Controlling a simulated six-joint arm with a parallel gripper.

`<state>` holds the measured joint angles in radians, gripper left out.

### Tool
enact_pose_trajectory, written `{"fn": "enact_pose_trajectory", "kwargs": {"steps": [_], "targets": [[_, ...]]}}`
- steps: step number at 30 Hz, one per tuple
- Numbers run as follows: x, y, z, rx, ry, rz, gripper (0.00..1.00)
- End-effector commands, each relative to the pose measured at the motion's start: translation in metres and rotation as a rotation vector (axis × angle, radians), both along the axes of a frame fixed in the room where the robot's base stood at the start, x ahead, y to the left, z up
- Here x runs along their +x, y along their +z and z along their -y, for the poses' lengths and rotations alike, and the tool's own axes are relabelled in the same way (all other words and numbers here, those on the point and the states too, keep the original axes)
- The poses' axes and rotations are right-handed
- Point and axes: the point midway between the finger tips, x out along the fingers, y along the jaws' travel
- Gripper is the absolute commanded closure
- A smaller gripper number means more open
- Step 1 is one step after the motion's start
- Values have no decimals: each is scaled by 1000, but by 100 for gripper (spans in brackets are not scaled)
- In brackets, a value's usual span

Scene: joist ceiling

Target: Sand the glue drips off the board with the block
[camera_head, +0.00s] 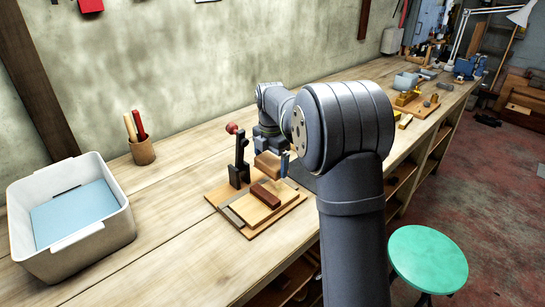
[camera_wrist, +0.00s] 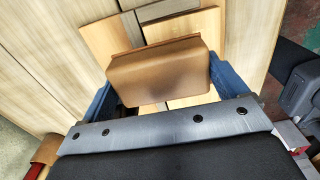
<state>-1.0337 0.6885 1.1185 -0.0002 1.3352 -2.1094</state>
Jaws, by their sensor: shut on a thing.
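My gripper (camera_head: 272,158) is shut on a tan-brown block (camera_head: 267,166), held above the wooden board (camera_head: 251,212) on the bench. In the wrist view the block (camera_wrist: 160,68) sits between the two blue fingers of my gripper (camera_wrist: 165,92), with darker smudges along its near edge. Parts of the board (camera_wrist: 196,27) show beyond and below the block there. A dark red-brown bar (camera_head: 265,195) lies on the board in the head view. I cannot make out glue drips; the held block and my arm hide part of the board.
A black clamp with a red knob (camera_head: 232,129) stands at the board's back edge. A white bin (camera_head: 110,236) with a blue sheet and a wooden pencil cup (camera_head: 143,152) are to the left. Bench between bin and board is clear. A green stool (camera_head: 428,258) stands at right.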

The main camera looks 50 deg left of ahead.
Motion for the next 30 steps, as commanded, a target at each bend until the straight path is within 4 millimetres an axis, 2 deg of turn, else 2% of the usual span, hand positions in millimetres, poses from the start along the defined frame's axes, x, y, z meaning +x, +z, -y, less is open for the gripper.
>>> {"fn": "enact_pose_trajectory", "kwargs": {"steps": [14,17,18,21,30], "targets": [[0,-44,0,0,-2,0,28],[0,-59,1,-2,-2,-1,28],[1,-55,5,2,-3,1,30],[0,-61,14,-1,-2,-1,31],[0,-59,42,-1,-3,0,31]]}}
